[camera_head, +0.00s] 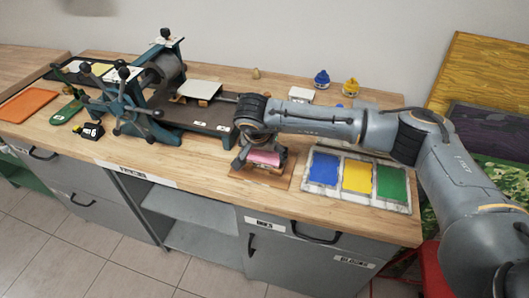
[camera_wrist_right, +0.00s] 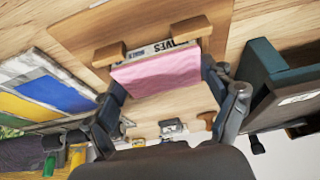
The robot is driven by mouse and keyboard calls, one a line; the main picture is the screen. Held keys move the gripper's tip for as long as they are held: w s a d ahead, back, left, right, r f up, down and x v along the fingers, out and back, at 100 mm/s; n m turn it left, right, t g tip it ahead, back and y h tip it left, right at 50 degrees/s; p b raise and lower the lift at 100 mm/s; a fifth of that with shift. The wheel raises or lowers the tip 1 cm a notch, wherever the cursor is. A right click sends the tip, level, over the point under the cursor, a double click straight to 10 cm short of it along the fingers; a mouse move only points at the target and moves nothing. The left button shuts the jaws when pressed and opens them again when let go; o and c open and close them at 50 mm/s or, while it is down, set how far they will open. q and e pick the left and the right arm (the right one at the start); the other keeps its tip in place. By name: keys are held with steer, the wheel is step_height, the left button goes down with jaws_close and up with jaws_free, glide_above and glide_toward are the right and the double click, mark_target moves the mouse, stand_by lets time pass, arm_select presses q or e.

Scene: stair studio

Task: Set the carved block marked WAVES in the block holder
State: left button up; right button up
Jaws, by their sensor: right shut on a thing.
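The carved block marked WAVES (camera_head: 264,157) has a pink face. In the right wrist view the block (camera_wrist_right: 158,70) shows part of its lettering on a pale side. My right gripper (camera_head: 260,155) is shut on it; in the right wrist view its fingers (camera_wrist_right: 172,95) flank the block. The block holder (camera_head: 246,181) is a wooden board with raised stops, directly under the block. In the right wrist view the holder (camera_wrist_right: 80,38) shows two stops beside the lettered side. I cannot tell whether the block rests on the board. My left gripper is not in view.
A tray with blue, yellow and green ink pads (camera_head: 358,177) lies right of the holder. A teal press (camera_head: 150,95) stands to the left. Ink bottles (camera_head: 321,79) stand at the back. The bench's front edge is close to the holder.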

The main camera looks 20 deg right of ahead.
stand_by(0.3)
steer(key=o, duration=1)
steer(key=shift+o, duration=0.2)
steer(key=shift+r, duration=0.1)
steer(key=shift+r+p, duration=1.95)
steer(key=shift+r, duration=1.95)
